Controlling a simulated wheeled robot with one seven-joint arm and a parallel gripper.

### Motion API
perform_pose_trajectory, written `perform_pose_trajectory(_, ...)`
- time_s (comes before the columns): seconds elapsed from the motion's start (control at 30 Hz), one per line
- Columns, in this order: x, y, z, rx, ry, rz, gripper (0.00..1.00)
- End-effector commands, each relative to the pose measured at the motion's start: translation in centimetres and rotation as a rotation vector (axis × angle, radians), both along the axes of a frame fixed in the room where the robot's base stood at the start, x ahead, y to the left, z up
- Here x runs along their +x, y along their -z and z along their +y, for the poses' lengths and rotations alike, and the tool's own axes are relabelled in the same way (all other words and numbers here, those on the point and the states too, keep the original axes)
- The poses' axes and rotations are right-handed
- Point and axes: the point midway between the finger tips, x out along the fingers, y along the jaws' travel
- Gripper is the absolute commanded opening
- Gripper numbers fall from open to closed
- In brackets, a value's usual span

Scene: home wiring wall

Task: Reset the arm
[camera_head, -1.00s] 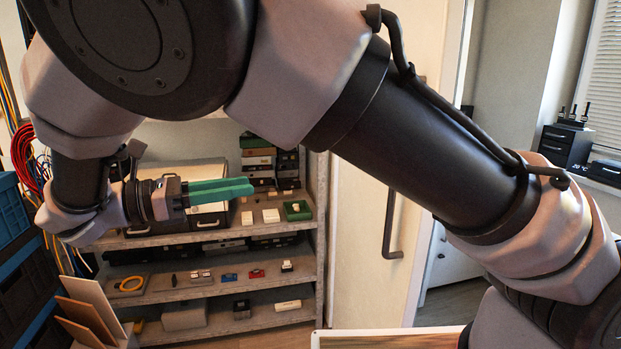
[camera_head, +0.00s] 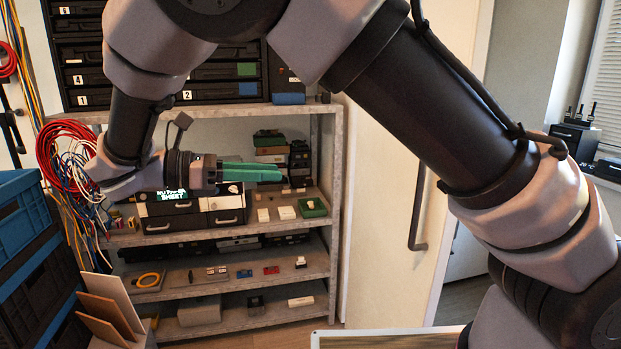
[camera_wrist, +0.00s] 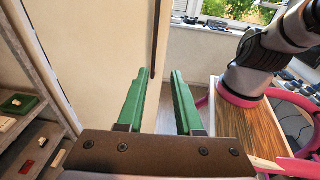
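My gripper (camera_head: 252,172) has green fingers that point right in the head view, in front of the upper part of the shelf. In the wrist view my gripper (camera_wrist: 160,75) shows its two fingers apart, with nothing between them. The arm is raised and bent, and its links cross the upper part of the head view. The gripper touches nothing that I can see.
A shelf unit (camera_head: 340,190) holds small parts and cases on several levels. A green tray (camera_head: 312,207) sits on its upper level. Blue crates (camera_head: 22,222) and hanging cables (camera_head: 70,150) are at the left. A pale door (camera_head: 385,250) and a wooden tabletop (camera_wrist: 240,125) are near.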

Motion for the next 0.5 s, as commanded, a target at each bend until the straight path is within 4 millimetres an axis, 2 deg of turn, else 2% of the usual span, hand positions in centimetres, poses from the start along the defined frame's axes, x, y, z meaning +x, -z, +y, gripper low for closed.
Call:
perform_pose_trajectory(0.27, 4.3, -1.3, -6.7, 0.199, 0.156, 0.043, 0.35)
perform_pose_trajectory(0.37, 5.9, -1.8, -10.3, 0.322, 0.244, 0.043, 0.35)
perform_pose_trajectory(0.5, 7.1, -2.4, -16.3, 0.562, 0.414, 0.002, 0.35)
